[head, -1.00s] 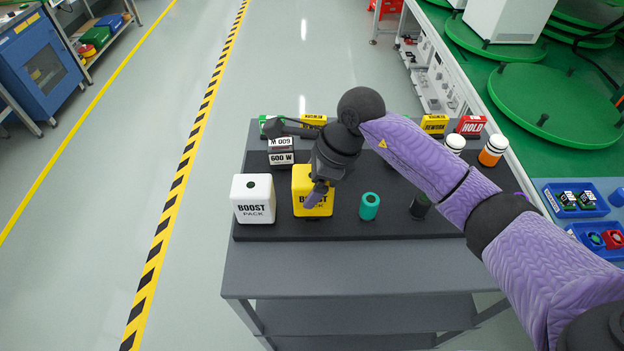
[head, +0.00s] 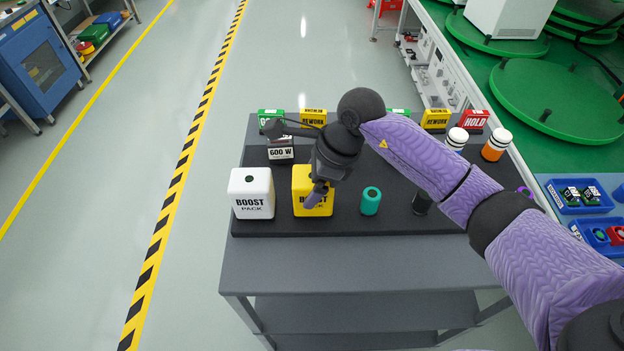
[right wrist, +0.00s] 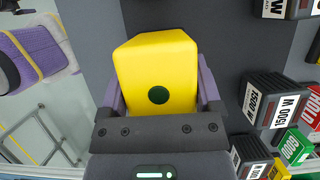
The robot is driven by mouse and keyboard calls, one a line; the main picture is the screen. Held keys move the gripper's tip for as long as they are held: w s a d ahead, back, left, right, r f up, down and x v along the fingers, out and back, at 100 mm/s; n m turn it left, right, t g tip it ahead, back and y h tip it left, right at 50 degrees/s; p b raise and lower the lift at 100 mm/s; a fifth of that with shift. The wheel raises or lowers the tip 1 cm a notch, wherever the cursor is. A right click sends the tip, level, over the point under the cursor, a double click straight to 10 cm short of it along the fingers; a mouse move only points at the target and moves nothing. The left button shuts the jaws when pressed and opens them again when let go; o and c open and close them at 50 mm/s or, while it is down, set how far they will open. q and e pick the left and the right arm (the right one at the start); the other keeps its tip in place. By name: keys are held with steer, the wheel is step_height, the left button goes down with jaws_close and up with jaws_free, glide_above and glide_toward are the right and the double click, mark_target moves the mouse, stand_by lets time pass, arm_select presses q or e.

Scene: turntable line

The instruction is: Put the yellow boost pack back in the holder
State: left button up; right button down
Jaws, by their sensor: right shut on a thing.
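The yellow boost pack (head: 312,207) is a cube marked BOOST, at the front left of the dark board (head: 335,224) on the grey cart. My right gripper (head: 318,193) is over it and shut on it. In the right wrist view the pack (right wrist: 155,60) sits between both fingers of the right gripper (right wrist: 158,85), with a dark green round spot on its face. I cannot tell whether its underside touches the board. A white boost pack (head: 251,194) stands just left of it. No separate empty holder can be made out. My left gripper is out of the head view.
A teal cylinder (head: 370,201) stands right of the yellow pack, and a black one (head: 421,203) farther right. A 600 W block (head: 281,153) is behind. White-topped (head: 456,139) and orange (head: 495,146) cylinders stand at the back right. Floor left of the cart is clear.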

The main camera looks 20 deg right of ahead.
steer(key=shift+f, duration=0.25)
jaws_free()
steer(key=p+v, duration=0.1)
steer(key=v, duration=0.8)
steer(key=shift+s+d+r, duration=0.1)
steer(key=shift+d+r, duration=0.05)
steer(key=shift+r, duration=0.3)
